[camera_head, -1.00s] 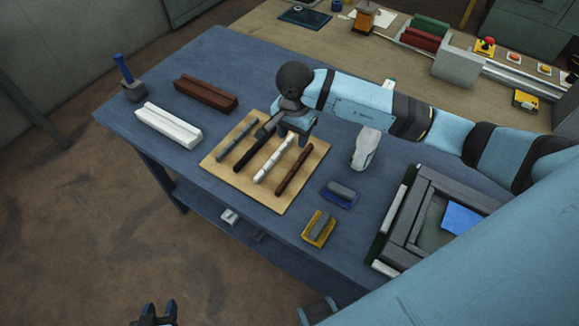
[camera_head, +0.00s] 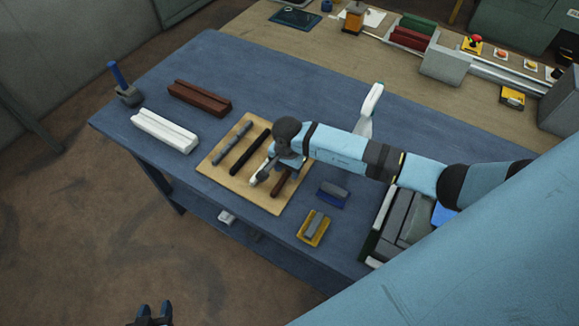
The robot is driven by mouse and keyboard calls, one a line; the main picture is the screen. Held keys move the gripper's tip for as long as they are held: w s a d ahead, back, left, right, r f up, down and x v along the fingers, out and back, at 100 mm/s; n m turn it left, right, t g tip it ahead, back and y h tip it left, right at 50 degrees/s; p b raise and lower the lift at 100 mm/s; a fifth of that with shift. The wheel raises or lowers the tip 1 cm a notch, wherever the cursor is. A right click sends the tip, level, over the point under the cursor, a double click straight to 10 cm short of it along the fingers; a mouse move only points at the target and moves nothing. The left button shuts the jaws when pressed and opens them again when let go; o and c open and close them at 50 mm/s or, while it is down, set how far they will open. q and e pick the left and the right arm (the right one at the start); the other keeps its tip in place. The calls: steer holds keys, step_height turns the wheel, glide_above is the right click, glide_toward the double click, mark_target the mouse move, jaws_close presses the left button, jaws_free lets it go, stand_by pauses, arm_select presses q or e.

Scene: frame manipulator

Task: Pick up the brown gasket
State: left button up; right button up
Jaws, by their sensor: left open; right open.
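The brown gasket (camera_head: 280,184) is a thin dark-brown strip at the right end of a row on the tan board (camera_head: 219,177). Its upper part is hidden by my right gripper (camera_head: 286,168), which is over the right side of the board. This gripper is open; its fingertips are hard to make out, and I cannot tell whether they touch the strip. The white gasket (camera_head: 262,173) beside it is also partly covered. My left gripper (camera_head: 153,313) is open at the bottom edge, over the floor and away from the table.
Black (camera_head: 250,152) and grey (camera_head: 231,143) strips lie left on the board. A larger brown profile (camera_head: 200,97) and white profile (camera_head: 165,131) lie farther left. Blue (camera_head: 332,196) and yellow (camera_head: 313,228) holders stand right. A tall white object (camera_head: 371,103) stands behind my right arm.

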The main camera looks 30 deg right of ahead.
steer(key=shift+f, duration=0.2)
jaws_close()
steer(key=shift+r, duration=0.1)
